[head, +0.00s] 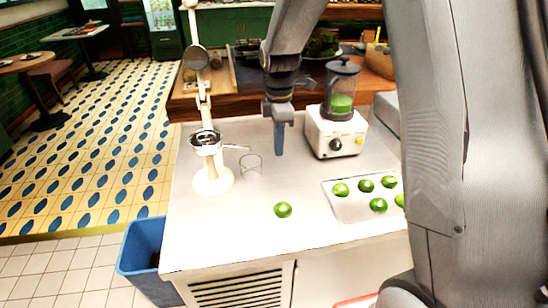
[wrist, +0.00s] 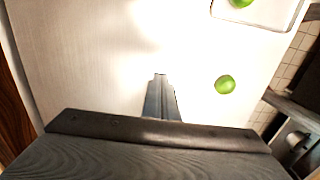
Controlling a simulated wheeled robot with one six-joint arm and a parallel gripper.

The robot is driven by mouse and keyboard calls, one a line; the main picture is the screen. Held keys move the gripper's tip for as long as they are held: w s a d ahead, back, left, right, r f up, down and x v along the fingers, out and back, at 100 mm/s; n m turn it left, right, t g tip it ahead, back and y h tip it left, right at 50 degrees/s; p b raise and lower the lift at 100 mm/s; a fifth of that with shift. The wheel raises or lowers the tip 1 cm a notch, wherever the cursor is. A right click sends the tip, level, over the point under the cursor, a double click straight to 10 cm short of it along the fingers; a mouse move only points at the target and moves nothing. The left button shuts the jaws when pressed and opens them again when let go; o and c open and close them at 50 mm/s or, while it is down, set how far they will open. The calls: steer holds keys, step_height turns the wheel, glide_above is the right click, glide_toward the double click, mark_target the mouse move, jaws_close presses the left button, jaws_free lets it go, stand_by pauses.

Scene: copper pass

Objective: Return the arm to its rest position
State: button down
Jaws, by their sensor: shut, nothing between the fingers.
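My arm reaches down over the white counter (head: 245,225) in the head view. My gripper (head: 279,153) points straight down above the counter, between the citrus press and the blender. Its fingers are shut and hold nothing. In the wrist view the shut fingers of my gripper (wrist: 160,80) show over the bare counter top (wrist: 85,60). A single lime (head: 283,210) lies on the counter in front of the gripper, apart from it. A lime also shows in the wrist view (wrist: 225,84), to the right of the fingers.
A cream citrus press (head: 212,180) and a clear glass (head: 251,165) stand left of my gripper. A blender (head: 338,132) with green contents stands to the right. A white tray (head: 350,207) holds several limes. A blue bin (head: 140,255) stands on the floor at left.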

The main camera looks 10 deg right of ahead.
step_height(320, 180, up, 5)
steer(key=b, duration=0.1)
steer(key=s+d+f+m, duration=0.2)
steer(key=s+m, duration=0.4)
steer(key=s+d+f+m+t, duration=0.1)
steer(key=s+f+m, duration=0.1)
steer(key=s+m, duration=0.4)
steer(key=s+d+f+m, duration=0.2)
steer(key=s+m, duration=0.4)
steer(key=s, duration=0.1)
steer(key=shift+s+d+b, duration=0.3)
steer(key=shift+s, duration=0.05)
